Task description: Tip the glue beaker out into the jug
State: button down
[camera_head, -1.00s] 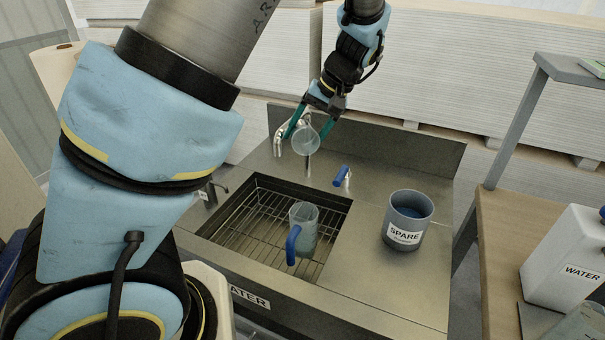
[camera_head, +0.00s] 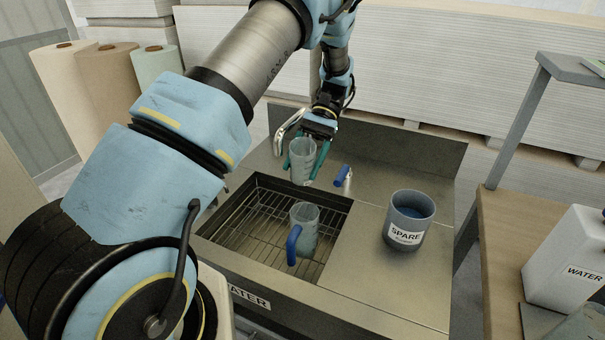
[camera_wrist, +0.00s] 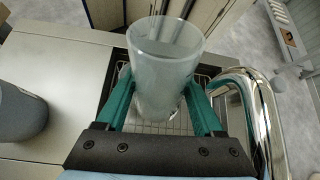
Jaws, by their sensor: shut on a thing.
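My gripper (camera_head: 303,167) is shut on a clear beaker (camera_head: 302,155). In the head view the beaker is close to upright above the back edge of the sink, behind the jug. The wrist view shows the beaker (camera_wrist: 163,75) between the two green fingers, mouth toward the top; its contents are hard to make out. The jug (camera_head: 307,232), clear with a blue handle on its front left, stands upright on the sink's wire rack. The beaker is apart from the jug. The jug is not clearly visible in the wrist view.
A chrome faucet (camera_head: 288,127) rises close to the left of the gripper, with a blue-handled tap (camera_head: 342,177) to its right. A grey SPARE pot (camera_head: 409,222) stands on the counter right of the sink (camera_head: 335,285). A WATER container (camera_head: 566,258) is on the right-hand bench.

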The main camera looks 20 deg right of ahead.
aim_at(298, 146)
jog(key=shift+s+g, duration=0.1)
jog(key=shift+g, duration=0.2)
jog(key=shift+w+d+r, duration=0.1)
jog(key=shift+w+r, duration=0.4)
jog(key=shift+r, duration=0.3)
jog(key=shift+w+d+r, duration=0.15)
jog(key=shift+w+r, duration=0.3)
jog(key=shift+r, duration=0.4)
jog(key=shift+w+d+r, duration=0.1)
jog(key=shift+w+r, duration=0.4)
jog(key=shift+r, duration=0.4)
jog(key=shift+w+a, duration=0.1)
